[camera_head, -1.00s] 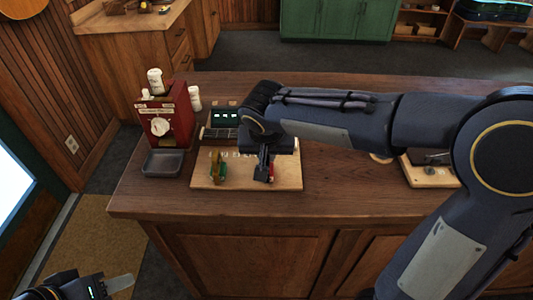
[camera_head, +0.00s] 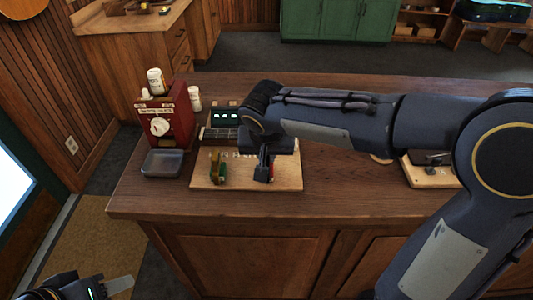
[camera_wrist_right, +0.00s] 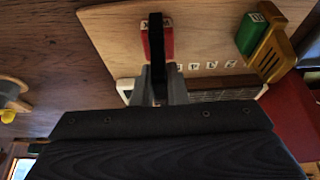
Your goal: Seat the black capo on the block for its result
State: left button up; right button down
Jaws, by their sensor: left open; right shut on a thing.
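My right gripper (camera_head: 263,174) is over the pale wooden board (camera_head: 240,183) on the counter. It is shut on the black capo (camera_wrist_right: 156,45), a dark upright bar between its fingertips in the right wrist view. The capo is at a red block (camera_wrist_right: 168,38), overlapping it in that view; I cannot tell whether it is fully down on it. A sliver of the red block also shows beside the gripper in the head view (camera_head: 272,170). A green block (camera_wrist_right: 250,34) with a gold capo (camera_wrist_right: 270,54) stands apart on the board. My left gripper (camera_head: 122,285) is open and empty at the lower left.
A red box with a white dial (camera_head: 178,115) and a grey tray (camera_head: 162,163) stand left of the board. A small device with a lit display (camera_head: 226,116) is behind it. Another board (camera_head: 432,178) lies to the right, partly behind my right arm. The counter's front strip is clear.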

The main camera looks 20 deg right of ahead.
jog(key=shift+f+b, duration=0.45)
jog(key=shift+f, duration=0.15)
jog(key=c, duration=1.7)
grip_release()
jog(key=shift+r, duration=0.15)
jog(key=shift+p+v, duration=3.25)
jog(key=shift+v, duration=2.2)
jog(key=shift+s, duration=0.1)
jog(key=s+d+f+y, duration=0.1)
jog(key=s+d+f, duration=0.1)
jog(key=s, duration=0.4)
jog(key=s+d+f+n+t+y, duration=0.1)
jog(key=s+d+y, duration=0.1)
jog(key=s, duration=0.4)
jog(key=s+d+f+y, duration=0.2)
jog(key=s+d, duration=0.2)
jog(key=s, duration=0.2)
jog(key=shift+d+f, duration=0.3)
